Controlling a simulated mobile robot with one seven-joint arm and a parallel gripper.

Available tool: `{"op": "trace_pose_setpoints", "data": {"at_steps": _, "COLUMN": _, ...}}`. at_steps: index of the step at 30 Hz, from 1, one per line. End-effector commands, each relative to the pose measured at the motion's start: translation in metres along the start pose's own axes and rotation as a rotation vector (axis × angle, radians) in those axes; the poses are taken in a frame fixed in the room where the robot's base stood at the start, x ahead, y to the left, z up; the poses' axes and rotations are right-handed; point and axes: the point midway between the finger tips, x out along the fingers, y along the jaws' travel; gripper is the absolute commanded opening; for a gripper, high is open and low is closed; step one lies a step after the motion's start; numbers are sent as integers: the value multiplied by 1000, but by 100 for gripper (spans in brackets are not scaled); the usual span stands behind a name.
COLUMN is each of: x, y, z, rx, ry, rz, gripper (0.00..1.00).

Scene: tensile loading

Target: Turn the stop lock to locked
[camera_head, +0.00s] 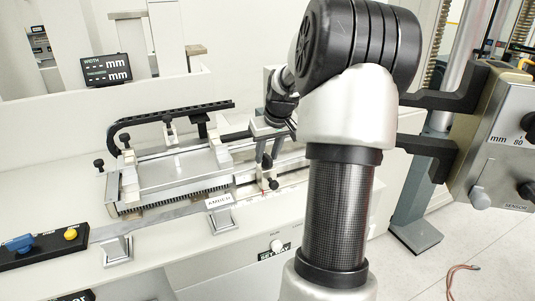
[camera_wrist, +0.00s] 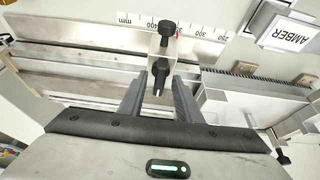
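A small pale metal stop block stands on the scale rail in the wrist view (camera_wrist: 174,47). It carries a round black knob (camera_wrist: 166,29) and, nearer to me, a black lever-like piece (camera_wrist: 160,70), which looks like the stop lock; no lock marking is readable. My gripper (camera_wrist: 158,88) is open. Its two grey fingers lie either side of the black piece, with gaps showing on both sides. In the head view my gripper (camera_head: 269,158) points down at the stop, and a black knob (camera_head: 273,184) shows just below it.
A millimetre scale (camera_wrist: 205,28) runs behind the stop. The AMBER sign (camera_wrist: 291,35) stands at the right, also seen in the head view (camera_head: 219,200). A metal fixture with a black cable chain (camera_head: 175,115) lies left of my gripper. A grey machine head (camera_head: 500,140) stands right.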

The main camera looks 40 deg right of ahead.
Motion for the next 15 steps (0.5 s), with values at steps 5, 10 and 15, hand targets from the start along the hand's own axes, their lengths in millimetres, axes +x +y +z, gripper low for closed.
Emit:
{"op": "trace_pose_setpoints", "data": {"at_steps": 5, "x": 0, "y": 0, "z": 0, "rx": 0, "ry": 0, "rz": 0, "gripper": 28}}
{"op": "trace_pose_setpoints", "data": {"at_steps": 10, "x": 0, "y": 0, "z": 0, "rx": 1, "ry": 0, "rz": 0, "gripper": 0}}
{"op": "trace_pose_setpoints", "data": {"at_steps": 15, "x": 0, "y": 0, "z": 0, "rx": 2, "ry": 0, "rz": 1, "gripper": 0}}
